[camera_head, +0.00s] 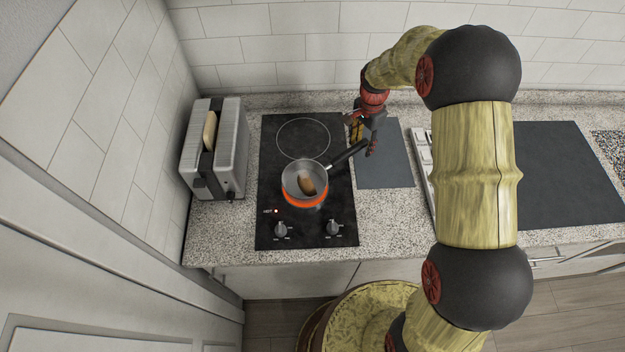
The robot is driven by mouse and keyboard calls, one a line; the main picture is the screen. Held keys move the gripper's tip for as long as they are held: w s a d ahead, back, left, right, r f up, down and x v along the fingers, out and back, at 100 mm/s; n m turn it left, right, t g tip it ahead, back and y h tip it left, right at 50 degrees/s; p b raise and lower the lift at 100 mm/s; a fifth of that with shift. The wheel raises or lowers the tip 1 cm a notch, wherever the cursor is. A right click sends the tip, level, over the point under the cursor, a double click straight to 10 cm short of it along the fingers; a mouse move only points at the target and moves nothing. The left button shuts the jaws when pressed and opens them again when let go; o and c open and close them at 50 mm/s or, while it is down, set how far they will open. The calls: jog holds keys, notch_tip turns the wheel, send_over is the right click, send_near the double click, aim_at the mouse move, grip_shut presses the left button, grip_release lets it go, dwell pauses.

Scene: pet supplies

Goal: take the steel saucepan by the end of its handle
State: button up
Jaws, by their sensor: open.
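The steel saucepan (292,177) stands on the front ring of the black cooktop (268,217), and that ring glows orange. A brown piece (307,185) lies inside the pan. Its black handle (344,156) points up and to the right, past the cooktop's right edge. My gripper (362,145) is open around or just above the handle's far end. One finger shows on each side of the handle. I cannot tell whether the fingers touch it.
A toaster (231,150) with bread (210,131) stands left of the cooktop. A dark grey board (385,173) lies right of it, beside a white rack-like object (421,160). Two knobs (281,229) sit at the cooktop's front. The tiled wall is close behind.

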jog(key=shift+f, duration=0.25)
jog(key=shift+c, duration=1.3)
jog(key=c, duration=0.7)
jog(key=shift+r, duration=0.15)
grip_shut()
